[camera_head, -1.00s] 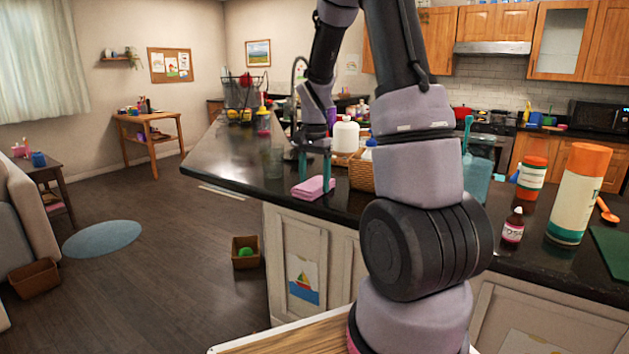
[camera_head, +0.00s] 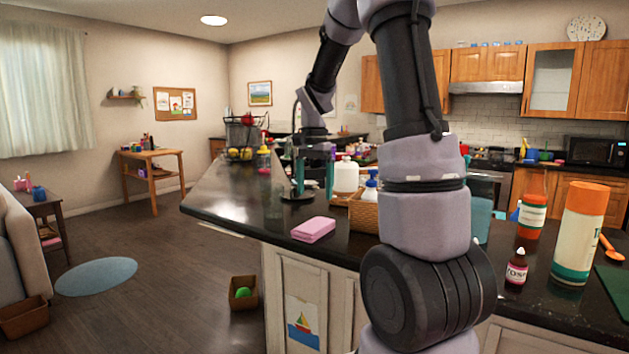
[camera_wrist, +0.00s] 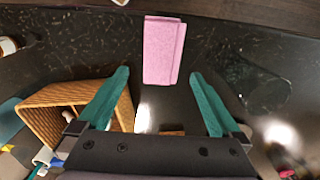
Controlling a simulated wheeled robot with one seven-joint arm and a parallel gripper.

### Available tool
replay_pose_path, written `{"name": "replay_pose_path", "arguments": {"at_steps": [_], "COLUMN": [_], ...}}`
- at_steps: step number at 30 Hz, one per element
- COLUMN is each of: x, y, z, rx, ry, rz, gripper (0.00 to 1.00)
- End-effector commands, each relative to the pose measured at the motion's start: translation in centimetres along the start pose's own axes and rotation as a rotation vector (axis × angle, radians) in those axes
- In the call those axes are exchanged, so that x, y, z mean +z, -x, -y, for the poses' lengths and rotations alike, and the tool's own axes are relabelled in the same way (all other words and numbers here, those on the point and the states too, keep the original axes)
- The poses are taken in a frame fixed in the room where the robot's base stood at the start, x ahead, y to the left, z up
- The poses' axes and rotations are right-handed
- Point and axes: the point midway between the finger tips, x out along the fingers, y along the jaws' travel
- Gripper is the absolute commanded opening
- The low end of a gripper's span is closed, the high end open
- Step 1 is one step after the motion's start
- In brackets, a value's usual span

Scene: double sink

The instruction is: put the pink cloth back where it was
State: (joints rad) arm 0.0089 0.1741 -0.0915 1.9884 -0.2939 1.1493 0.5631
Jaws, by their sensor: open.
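The pink cloth (camera_head: 313,229) lies folded flat on the dark countertop (camera_head: 240,212), close to its front edge. In the wrist view the cloth (camera_wrist: 163,50) lies ahead of my fingertips, roughly centred between them and touching neither. My gripper (camera_head: 314,175) is open and empty above the counter, higher in the head view than the cloth. Its two teal fingers stand wide apart in the wrist view (camera_wrist: 157,75).
A wicker basket (camera_head: 364,214) with bottles stands right of the cloth. A clear glass (camera_head: 274,205) stands left of it, faint against the counter. A white bottle (camera_head: 346,176) stands behind the basket. Orange-capped containers (camera_head: 580,235) stand at right.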

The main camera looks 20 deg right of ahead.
Motion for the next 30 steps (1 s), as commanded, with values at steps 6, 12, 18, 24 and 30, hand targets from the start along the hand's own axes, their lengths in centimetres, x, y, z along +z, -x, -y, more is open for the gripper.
{"name": "replay_pose_path", "arguments": {"at_steps": [6, 12, 18, 24, 30], "x": [0.1, 2.7, 8.5, 13.9, 17.1], "y": [2.4, 5.7, 10.0, 12.1, 12.3], "z": [0.0, -1.6, -5.5, -9.6, -12.2], "rx": [-0.004, -0.096, -0.27, -0.421, -0.508], "ry": [0.003, 0.088, 0.273, 0.454, 0.571], "rz": [-0.002, -0.032, -0.119, -0.241, -0.342], "gripper": [1.0, 1.0, 1.0, 1.0, 1.0]}}
